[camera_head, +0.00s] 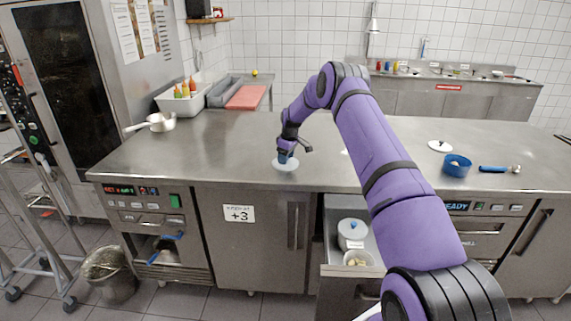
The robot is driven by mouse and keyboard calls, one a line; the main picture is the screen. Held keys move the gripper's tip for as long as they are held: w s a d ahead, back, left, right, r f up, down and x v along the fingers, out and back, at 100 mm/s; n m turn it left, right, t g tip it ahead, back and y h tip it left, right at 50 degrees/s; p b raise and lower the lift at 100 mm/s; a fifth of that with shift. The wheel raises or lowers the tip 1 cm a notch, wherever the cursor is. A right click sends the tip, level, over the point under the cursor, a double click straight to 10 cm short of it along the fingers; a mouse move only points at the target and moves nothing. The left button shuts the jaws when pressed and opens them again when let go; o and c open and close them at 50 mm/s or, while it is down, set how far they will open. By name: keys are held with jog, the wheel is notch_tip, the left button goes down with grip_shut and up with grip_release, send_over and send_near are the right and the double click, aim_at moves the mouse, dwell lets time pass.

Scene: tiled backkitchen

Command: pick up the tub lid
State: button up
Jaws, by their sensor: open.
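A flat, round white lid (285,167) lies on the steel counter near its front edge, left of centre. My gripper (286,158) points down right over it, its blue tips at or just above the lid's middle. Whether the tips touch the lid I cannot tell. The jaws are open, and their tips partly hide the lid's centre. A second round white lid (439,145) with a small dark spot on it lies further right on the counter. A blue tub (457,166) stands open just in front of that second lid.
A blue-handled utensil (496,169) lies right of the tub. A pan (158,122) stands at the counter's left end. Below the counter, an open drawer (335,213) holds a white lidded pot (351,236) and a bowl (358,258). The counter around my gripper is clear.

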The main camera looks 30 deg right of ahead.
jog(key=c, duration=1)
